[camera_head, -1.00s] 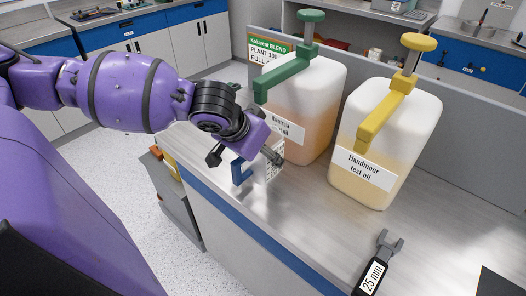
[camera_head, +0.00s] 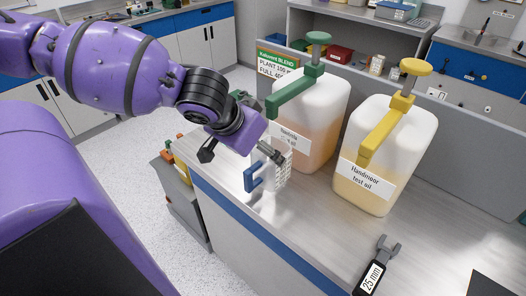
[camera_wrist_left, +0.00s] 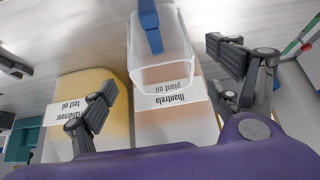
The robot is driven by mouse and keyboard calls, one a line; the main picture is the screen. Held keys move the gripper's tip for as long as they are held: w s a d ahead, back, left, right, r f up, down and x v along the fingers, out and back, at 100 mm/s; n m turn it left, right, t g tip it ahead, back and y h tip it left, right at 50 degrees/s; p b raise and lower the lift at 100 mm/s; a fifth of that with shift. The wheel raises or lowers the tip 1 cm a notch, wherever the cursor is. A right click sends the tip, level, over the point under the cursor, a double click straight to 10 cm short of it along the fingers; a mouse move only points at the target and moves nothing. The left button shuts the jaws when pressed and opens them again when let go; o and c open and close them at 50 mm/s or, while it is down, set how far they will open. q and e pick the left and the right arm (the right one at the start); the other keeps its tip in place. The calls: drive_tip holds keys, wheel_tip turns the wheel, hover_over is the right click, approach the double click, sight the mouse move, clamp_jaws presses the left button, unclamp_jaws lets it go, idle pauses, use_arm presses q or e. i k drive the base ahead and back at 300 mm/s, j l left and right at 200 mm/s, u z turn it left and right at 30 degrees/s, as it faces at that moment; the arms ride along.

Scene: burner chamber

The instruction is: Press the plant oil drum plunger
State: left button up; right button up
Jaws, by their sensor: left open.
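The plant oil drum (camera_head: 315,130) is a pale, see-through container of orange oil. Its green plunger (camera_head: 319,38) stands up on top, with a green spout arm reaching forward and left. A clear jug (camera_head: 275,175) with a blue handle (camera_head: 252,178) stands on the bench below this spout. My left gripper (camera_head: 238,153) is open beside and above the jug, well below the plunger knob. In the left wrist view, the jug (camera_wrist_left: 163,72) shows between the spread fingers, with the plant oil label (camera_wrist_left: 170,93) behind it; contact cannot be told. My right gripper is not in view.
The Handmoor test oil drum (camera_head: 385,150) with a yellow plunger (camera_head: 416,67) stands to the right. A 25 mm wrench (camera_head: 376,267) lies at the bench front. A green-topped sign (camera_head: 277,62) is behind the plant oil drum. Low grey panels back the bench.

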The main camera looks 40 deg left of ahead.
sight(318, 38)
drive_tip(key=u, duration=1.1)
